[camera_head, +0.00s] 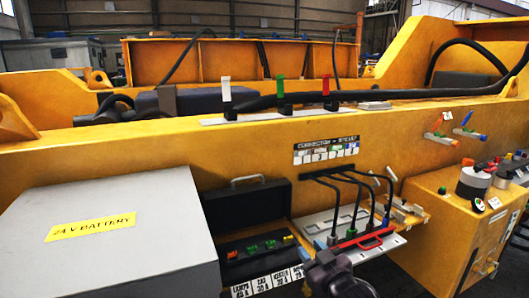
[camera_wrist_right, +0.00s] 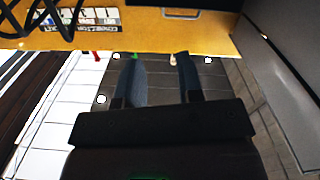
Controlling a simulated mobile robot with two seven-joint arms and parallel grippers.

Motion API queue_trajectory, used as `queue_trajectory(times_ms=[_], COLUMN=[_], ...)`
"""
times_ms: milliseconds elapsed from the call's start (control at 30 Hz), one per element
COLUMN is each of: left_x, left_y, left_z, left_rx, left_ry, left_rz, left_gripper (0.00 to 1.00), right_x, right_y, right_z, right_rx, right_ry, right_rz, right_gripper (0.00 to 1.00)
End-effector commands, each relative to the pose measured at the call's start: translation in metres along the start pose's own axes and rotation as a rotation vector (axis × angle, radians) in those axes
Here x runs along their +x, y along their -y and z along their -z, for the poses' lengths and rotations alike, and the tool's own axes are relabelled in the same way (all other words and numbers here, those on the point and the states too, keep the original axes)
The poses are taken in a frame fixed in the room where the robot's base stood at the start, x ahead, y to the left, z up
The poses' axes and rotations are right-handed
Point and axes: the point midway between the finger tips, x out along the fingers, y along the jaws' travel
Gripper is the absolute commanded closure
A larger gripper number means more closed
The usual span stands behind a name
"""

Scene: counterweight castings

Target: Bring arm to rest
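My right gripper (camera_head: 328,268) shows dark at the bottom edge of the head view, in front of the connector shelf. In the right wrist view its two fingers (camera_wrist_right: 160,78) stand apart with nothing between them, only floor behind. My left gripper is not in view. The yellow machine frame (camera_head: 230,150) fills the middle of the head view.
A grey box marked 24 V battery (camera_head: 130,190) stands at left. An open black case (camera_head: 250,205) with small coloured parts sits beside it. A yellow cabinet (camera_head: 445,215) with knobs is at right.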

Motion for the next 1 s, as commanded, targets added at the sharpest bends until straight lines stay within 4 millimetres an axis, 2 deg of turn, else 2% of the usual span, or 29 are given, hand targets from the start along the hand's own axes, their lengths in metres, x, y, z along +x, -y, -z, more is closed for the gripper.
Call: queue_trajectory(times_ms=[33, 367, 567, 700, 833, 1000], left_x=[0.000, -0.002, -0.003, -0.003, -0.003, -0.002], left_y=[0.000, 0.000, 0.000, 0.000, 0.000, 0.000], left_z=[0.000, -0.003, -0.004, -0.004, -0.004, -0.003], left_rx=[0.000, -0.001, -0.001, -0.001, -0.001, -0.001], left_ry=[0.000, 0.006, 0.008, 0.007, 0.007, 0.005], left_rz=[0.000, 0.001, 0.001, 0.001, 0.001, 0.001], left_gripper=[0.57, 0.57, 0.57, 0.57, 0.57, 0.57], right_x=[-0.017, -0.129, -0.209, -0.267, -0.308, -0.334], right_y=[-0.003, -0.020, -0.018, -0.008, 0.005, 0.014], right_z=[-0.019, -0.120, -0.180, -0.219, -0.243, -0.256], right_rx=[0.024, 0.110, 0.159, 0.195, 0.220, 0.233], right_ry=[0.024, 0.200, 0.351, 0.467, 0.548, 0.599], right_rz=[-0.023, -0.160, -0.228, -0.263, -0.276, -0.281], right_gripper=[0.66, 0.66, 0.66, 0.66, 0.66, 0.66])
